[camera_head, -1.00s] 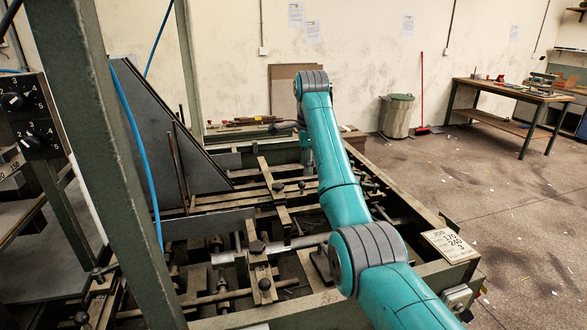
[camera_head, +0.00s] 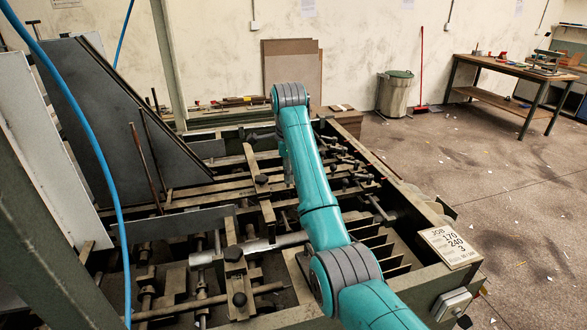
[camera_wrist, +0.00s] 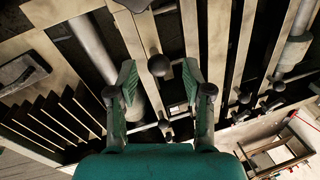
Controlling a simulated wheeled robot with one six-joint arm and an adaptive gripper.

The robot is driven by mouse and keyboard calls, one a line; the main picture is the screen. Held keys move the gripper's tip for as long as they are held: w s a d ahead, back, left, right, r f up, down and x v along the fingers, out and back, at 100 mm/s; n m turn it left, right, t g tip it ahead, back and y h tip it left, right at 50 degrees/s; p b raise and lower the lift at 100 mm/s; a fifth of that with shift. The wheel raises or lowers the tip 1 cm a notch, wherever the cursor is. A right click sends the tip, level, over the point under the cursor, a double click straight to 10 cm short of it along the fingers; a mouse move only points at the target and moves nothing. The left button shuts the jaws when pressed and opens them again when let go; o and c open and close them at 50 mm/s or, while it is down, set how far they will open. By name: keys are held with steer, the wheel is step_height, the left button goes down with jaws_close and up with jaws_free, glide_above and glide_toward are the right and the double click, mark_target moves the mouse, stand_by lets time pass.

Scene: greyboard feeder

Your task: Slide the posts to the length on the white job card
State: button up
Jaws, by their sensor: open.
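Two thin upright rods (camera_head: 146,165) stand beside the dark slanted plate at the left of the feeder. Several dark knobs, one a black knob (camera_head: 233,253), sit on the slide bars; I cannot tell which parts are the posts. In the wrist view, my gripper (camera_wrist: 158,78) is open and empty. A round black knob (camera_wrist: 158,65) shows between its fingertips; I cannot tell the depth gap. My arm hides part of the feeder.
A dark slanted plate (camera_head: 105,110) and a blue hose (camera_head: 98,150) stand at the left. A workbench (camera_head: 510,68) and a bin (camera_head: 395,93) stand at the back right. The floor (camera_head: 520,190) right of the feeder is mostly clear, with scraps.

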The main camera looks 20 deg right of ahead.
steer(key=shift+w+f, duration=0.1)
steer(key=shift+f, duration=0.6)
